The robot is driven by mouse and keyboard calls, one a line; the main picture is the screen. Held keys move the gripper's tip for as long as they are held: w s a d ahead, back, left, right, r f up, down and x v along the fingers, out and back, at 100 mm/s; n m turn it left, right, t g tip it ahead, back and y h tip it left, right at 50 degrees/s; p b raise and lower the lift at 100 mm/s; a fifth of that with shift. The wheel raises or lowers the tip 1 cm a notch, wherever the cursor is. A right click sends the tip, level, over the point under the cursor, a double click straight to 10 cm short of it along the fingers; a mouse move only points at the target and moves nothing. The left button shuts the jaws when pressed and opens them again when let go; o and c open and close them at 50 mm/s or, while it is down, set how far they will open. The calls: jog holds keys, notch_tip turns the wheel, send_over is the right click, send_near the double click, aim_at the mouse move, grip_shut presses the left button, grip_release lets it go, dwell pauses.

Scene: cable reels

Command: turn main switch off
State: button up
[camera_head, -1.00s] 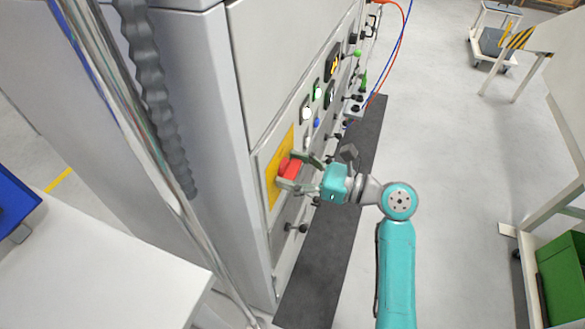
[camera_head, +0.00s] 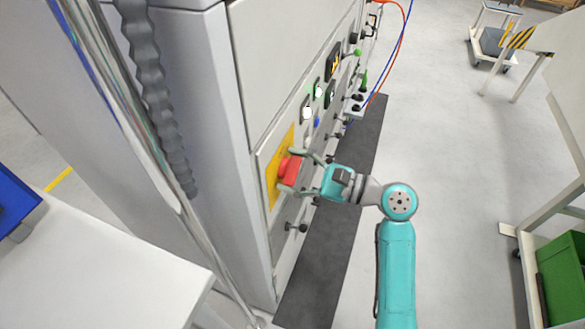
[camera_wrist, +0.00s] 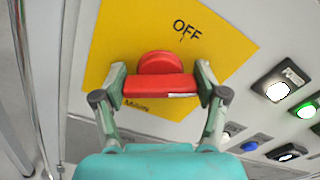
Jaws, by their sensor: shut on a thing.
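The main switch is a red rotary handle (camera_head: 290,170) on a yellow plate (camera_head: 271,180) on the cabinet's front panel. In the wrist view the red handle (camera_wrist: 158,86) lies crosswise between my fingers, with its round hub behind the bar. The yellow plate (camera_wrist: 112,38) looks tilted there, with the word OFF above and right of the hub. Lettering below the handle is partly hidden by it and my left finger. My gripper (camera_wrist: 160,90) is shut on the handle's two ends; it also shows in the head view (camera_head: 300,172).
Lit buttons, a blue button (camera_wrist: 234,127) and levers sit along the panel beside the switch. A small black knob (camera_head: 297,227) is below it. A white table (camera_head: 110,270) is at the lower left. Open floor lies right of the dark mat (camera_head: 318,260).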

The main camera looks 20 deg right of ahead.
jog(key=n, duration=0.6)
jog(key=shift+f, duration=0.1)
jog(key=n, duration=0.5)
jog(key=shift+s+f+n, duration=0.1)
jog(key=shift+f+n, duration=0.05)
jog(key=shift+n, duration=0.15)
dwell(0.3)
jog(key=o, duration=1.1)
jog(key=shift+o, duration=0.2)
jog(key=v, duration=1.2)
jog(key=shift+a, duration=0.1)
